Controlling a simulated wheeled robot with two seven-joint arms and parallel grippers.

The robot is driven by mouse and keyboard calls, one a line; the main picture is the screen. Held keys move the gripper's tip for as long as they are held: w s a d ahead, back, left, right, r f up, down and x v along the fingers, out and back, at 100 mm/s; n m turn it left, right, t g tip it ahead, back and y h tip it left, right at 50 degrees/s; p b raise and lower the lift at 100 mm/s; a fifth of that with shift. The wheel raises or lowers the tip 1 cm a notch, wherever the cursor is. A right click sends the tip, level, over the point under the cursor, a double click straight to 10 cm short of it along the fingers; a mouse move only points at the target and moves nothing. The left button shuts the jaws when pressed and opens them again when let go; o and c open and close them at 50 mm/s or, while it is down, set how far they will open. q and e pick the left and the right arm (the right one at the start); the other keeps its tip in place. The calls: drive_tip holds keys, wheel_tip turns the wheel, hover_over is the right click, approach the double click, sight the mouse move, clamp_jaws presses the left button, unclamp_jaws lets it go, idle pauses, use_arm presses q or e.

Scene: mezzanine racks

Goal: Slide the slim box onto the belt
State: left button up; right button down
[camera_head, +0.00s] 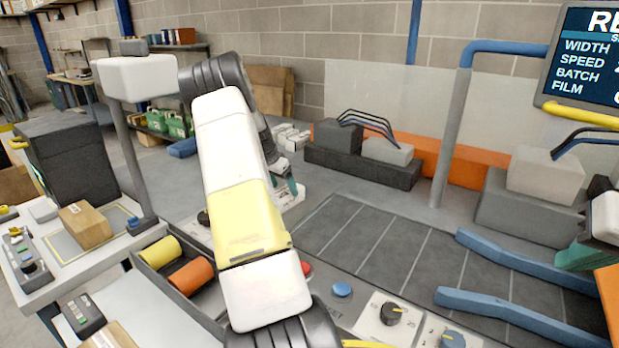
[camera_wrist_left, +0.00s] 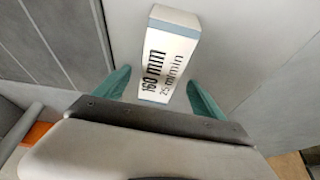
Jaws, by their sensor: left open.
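A slim white box (camera_wrist_left: 170,50) with blue end bands and the print "160 mm, 25 m/min" lies on a grey surface in the left wrist view. My left gripper (camera_wrist_left: 158,90) is open, its two teal fingers on either side of the box's near end; contact cannot be told. In the head view my left gripper (camera_head: 288,185) is largely hidden behind my own arm. The dark slatted belt (camera_head: 385,250) lies to its right. My right gripper (camera_head: 580,259) shows only in part at the right edge, with its jaw opening unclear.
Blue guide rails (camera_head: 510,262) stand on the belt's right part. Knobs (camera_head: 391,313) line the front panel. A bin with yellow and orange rolls (camera_head: 192,275) and a cardboard box (camera_head: 85,225) are left.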

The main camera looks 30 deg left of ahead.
sight(286, 191)
use_arm(q)
drive_tip(key=shift+x, duration=2.25)
drive_tip(key=shift+d, duration=0.1)
clamp_jaws()
